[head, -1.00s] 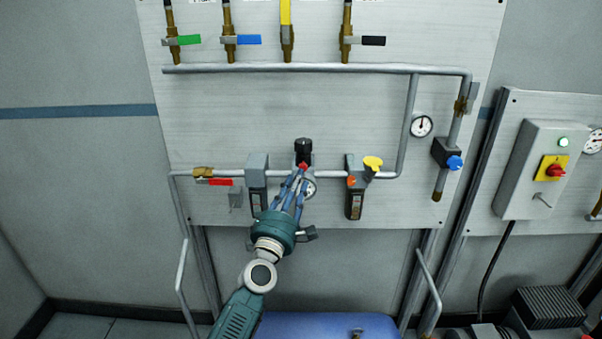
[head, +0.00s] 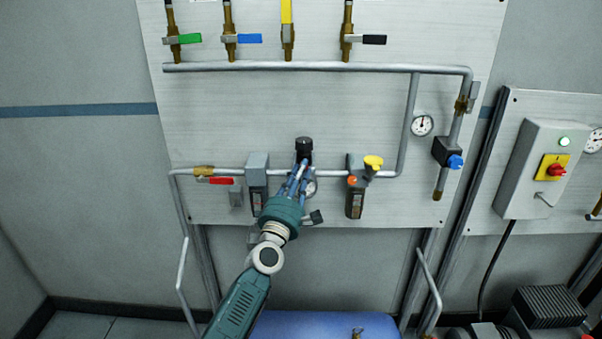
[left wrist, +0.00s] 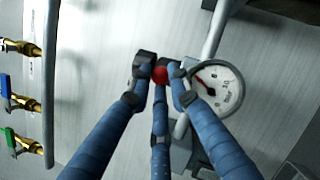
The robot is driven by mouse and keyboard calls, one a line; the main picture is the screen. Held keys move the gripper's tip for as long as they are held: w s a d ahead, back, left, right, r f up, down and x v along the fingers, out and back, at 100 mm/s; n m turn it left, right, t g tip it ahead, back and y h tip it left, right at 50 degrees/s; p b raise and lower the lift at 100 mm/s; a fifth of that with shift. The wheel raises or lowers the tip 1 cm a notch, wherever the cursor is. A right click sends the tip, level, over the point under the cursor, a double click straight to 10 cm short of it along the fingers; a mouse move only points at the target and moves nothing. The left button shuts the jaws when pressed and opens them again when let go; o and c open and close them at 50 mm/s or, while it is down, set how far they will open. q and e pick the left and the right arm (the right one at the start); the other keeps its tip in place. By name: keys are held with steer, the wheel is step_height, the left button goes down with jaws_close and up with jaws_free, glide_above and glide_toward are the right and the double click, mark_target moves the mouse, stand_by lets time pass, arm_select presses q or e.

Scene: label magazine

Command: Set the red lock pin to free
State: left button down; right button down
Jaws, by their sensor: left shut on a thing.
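The red lock pin (left wrist: 160,75) shows as a small red round end between my left fingertips in the left wrist view. My left gripper (left wrist: 160,80) is shut on it, with blue fingers closing in from the sides and below. In the head view my left gripper (head: 301,170) reaches up to the pipe, just below the black knob (head: 304,145) of the regulator. There the fingers hide the pin. How far the pin is pulled or turned cannot be told. My right gripper is not in view.
A round gauge (left wrist: 217,88) sits close beside the fingers. A grey-and-black unit (head: 257,170) is on the pipe to the left, and one with a yellow knob (head: 373,163) is to the right. A red-handled valve (head: 215,180) is further left.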

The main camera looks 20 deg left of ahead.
arm_select(q)
steer(key=shift+s+d+f+p, duration=0.15)
steer(key=shift+s+d+p, duration=0.2)
steer(key=shift+s, duration=0.45)
steer(key=c, duration=1.9)
jaws_free()
steer(key=shift+s, duration=0.15)
steer(key=v, duration=1.2)
